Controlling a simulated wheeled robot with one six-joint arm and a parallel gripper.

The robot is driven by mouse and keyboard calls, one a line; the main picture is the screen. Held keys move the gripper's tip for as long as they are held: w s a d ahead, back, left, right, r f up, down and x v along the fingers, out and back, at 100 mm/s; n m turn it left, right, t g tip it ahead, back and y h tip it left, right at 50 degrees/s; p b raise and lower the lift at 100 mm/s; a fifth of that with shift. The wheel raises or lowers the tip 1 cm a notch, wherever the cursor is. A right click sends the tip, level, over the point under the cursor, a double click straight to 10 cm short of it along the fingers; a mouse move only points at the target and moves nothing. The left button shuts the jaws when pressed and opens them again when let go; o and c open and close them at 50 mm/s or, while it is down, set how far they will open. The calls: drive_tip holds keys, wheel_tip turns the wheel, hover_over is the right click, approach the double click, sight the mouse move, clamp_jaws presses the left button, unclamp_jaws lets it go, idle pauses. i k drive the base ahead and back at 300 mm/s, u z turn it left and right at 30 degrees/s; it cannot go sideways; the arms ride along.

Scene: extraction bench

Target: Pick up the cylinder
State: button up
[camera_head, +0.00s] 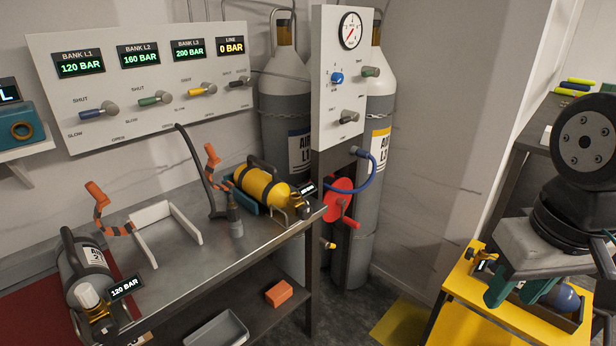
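Three small cylinders show. A blue cylinder (568,297) lies in a holder on a yellow stand at the lower right, its middle hidden by my gripper. A brass valve (484,260) shows at the stand's far left corner. My gripper (518,292) is right over this cylinder, its green fingers pointing down around its middle; I cannot tell whether they touch it. A yellow cylinder (262,186) with a black handle lies in a teal cradle on the bench. A grey cylinder (88,262) with a white knob and a 120 BAR display lies at the bench's left end.
The metal bench (190,262) carries an empty white bracket (150,218), orange-handled levers and a black hose. Two tall grey tanks (375,190) and a red wheel (340,198) stand behind it. A gauge panel (100,85) is on the wall. Open floor lies between bench and yellow stand (478,305).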

sight(275, 194)
drive_tip(key=z, duration=0.15)
drive_tip(key=i, duration=0.75)
drive_tip(key=u, duration=0.75)
drive_tip(key=i, duration=0.6)
drive_tip(key=u, duration=0.75)
